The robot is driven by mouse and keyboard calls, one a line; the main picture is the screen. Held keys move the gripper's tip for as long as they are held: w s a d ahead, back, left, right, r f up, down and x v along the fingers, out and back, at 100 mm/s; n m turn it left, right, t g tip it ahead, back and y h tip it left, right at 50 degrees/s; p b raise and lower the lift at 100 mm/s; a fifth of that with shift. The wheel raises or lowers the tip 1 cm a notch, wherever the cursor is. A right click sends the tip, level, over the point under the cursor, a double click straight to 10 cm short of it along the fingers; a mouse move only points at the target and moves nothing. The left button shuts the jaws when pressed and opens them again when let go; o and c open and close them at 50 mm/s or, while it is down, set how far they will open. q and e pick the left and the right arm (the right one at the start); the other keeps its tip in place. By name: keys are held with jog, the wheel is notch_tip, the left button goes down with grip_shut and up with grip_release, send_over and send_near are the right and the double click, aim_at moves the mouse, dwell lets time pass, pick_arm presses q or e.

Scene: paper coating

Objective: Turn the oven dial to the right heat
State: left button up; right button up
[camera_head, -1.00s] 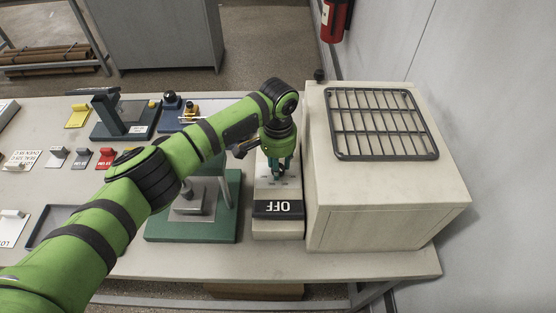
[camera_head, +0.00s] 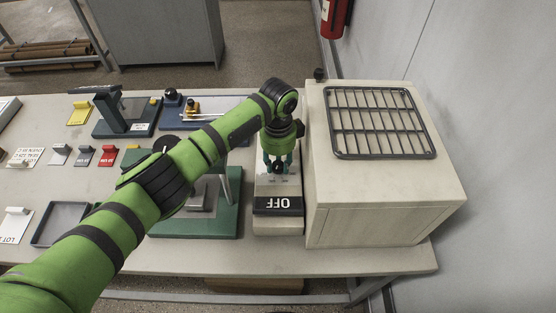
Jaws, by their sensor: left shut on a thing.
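The oven (camera_head: 375,205) is a large beige box at the right end of the table, with a black wire rack on top. Beside its left side stands a narrow beige control unit (camera_head: 277,226) with a black plate reading OFF (camera_head: 278,205), upside down in this view. A small dark dial (camera_head: 278,167) shows on top of the unit, behind the plate. My left gripper (camera_head: 278,165) points down over the unit, its teal fingers shut around the dial. The dial's exact setting is too small to read. My right gripper is not in view.
A green stand (camera_head: 225,222) is just left of the control unit, partly behind my arm. A grey tray (camera_head: 60,224), several small tagged blocks and blue-based devices lie further left. A wall with a red extinguisher (camera_head: 334,17) borders the right.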

aim_at(278, 165)
pick_arm(q)
jog(key=m, duration=0.5)
jog(key=shift+s+f+m, duration=0.1)
jog(key=shift+f+m, duration=0.05)
jog(key=shift+m, duration=0.25)
jog(key=m+b, duration=0.1)
jog(key=m, duration=0.4)
jog(key=shift+m, duration=0.4)
jog(key=o, duration=1.1)
jog(key=shift+o, duration=0.2)
jog(key=shift+r, duration=0.2)
jog(key=shift+r, duration=0.3)
notch_tip(278, 165, up, 11)
